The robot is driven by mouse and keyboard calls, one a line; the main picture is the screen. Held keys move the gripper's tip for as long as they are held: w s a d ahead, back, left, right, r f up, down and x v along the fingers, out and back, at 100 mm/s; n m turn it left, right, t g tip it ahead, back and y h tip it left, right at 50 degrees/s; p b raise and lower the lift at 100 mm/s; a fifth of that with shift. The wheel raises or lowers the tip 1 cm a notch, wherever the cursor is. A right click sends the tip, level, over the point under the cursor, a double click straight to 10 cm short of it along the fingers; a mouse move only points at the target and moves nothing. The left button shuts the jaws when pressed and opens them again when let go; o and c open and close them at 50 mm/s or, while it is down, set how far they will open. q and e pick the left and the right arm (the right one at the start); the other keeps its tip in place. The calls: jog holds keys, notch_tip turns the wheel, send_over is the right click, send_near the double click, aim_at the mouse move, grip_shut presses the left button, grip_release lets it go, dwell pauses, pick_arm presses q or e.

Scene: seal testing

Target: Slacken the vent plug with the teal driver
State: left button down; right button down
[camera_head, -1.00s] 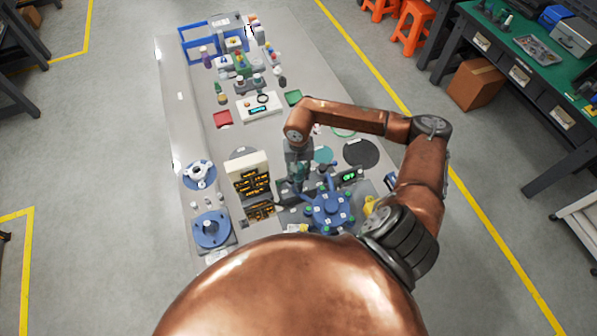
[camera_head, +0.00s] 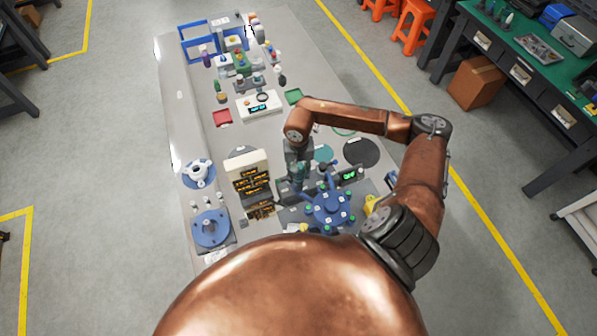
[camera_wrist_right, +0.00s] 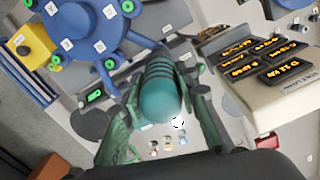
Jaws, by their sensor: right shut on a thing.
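My right gripper (camera_head: 298,183) points down beside the blue round hub (camera_head: 331,208). In the right wrist view the gripper (camera_wrist_right: 163,120) is shut on the teal driver (camera_wrist_right: 160,92), with a finger on each side of its ribbed handle. The driver's shaft and tip are hidden behind the handle. The hub also shows in the right wrist view (camera_wrist_right: 84,28), with lettered white tags and green-capped arms. One blue arm lies just beyond the driver. I cannot tell which fitting is the vent plug, nor whether the driver touches it. My left gripper is not in view.
A cream panel with amber readouts (camera_head: 248,164) stands left of the gripper, also near in the wrist view (camera_wrist_right: 270,88). A small green display (camera_head: 349,176) is right of it. Blue flange parts (camera_head: 210,228) lie at the left. A black disc (camera_head: 361,152) lies flat behind.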

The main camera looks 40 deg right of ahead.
jog(key=shift+f+b, duration=0.45)
jog(key=shift+f, duration=0.05)
jog(key=shift+s+r+b, duration=0.1)
jog(key=shift+b, duration=0.25)
dwell(1.4)
jog(key=shift+d+r, duration=0.1)
jog(key=shift+r, duration=0.6)
jog(key=shift+r+p, duration=1.05)
jog(key=shift+r, duration=1.9)
